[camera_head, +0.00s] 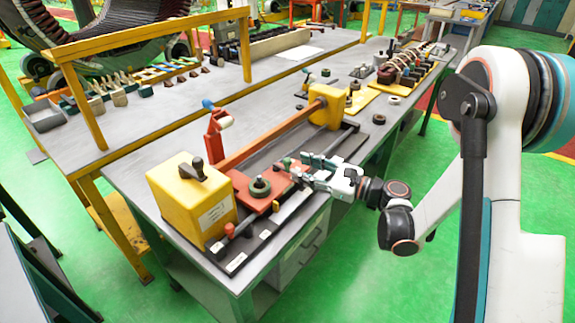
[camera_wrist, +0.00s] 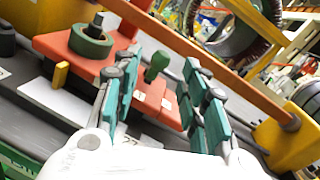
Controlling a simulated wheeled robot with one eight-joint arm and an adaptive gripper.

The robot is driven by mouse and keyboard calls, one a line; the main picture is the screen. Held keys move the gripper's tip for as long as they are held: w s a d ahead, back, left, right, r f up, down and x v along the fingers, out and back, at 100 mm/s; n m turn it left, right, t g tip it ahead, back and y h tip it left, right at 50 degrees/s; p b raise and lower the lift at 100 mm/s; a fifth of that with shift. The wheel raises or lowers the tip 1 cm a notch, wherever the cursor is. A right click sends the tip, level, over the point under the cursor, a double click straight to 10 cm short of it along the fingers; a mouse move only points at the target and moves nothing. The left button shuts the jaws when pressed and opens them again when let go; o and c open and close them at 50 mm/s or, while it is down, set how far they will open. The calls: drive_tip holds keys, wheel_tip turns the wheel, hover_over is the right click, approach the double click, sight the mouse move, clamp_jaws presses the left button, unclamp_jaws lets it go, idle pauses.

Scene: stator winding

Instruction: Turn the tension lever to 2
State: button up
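A short green-knobbed lever (camera_wrist: 157,66) stands up from the red carriage (camera_wrist: 70,45) of the winding machine. It looks like the tension lever, but I cannot read its setting. In the head view the green knob (camera_head: 287,162) is just left of my gripper (camera_head: 303,168). The red carriage (camera_head: 247,191) carries a dark green ring (camera_head: 260,188). In the wrist view my gripper (camera_wrist: 160,70) is open, its teal fingers on either side of the knob. A clear gap shows on both sides, with no visible contact. White labels lie on the carriage, partly hidden by the fingers.
A yellow box (camera_head: 190,195) stands left of the carriage, and a yellow block (camera_head: 326,105) stands at the far end. An orange bar (camera_head: 270,138) runs between them behind the carriage. A red upright (camera_head: 215,135) stands behind.

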sight(287, 166)
drive_tip(key=b+x, duration=0.1)
drive_tip(key=x, duration=0.5)
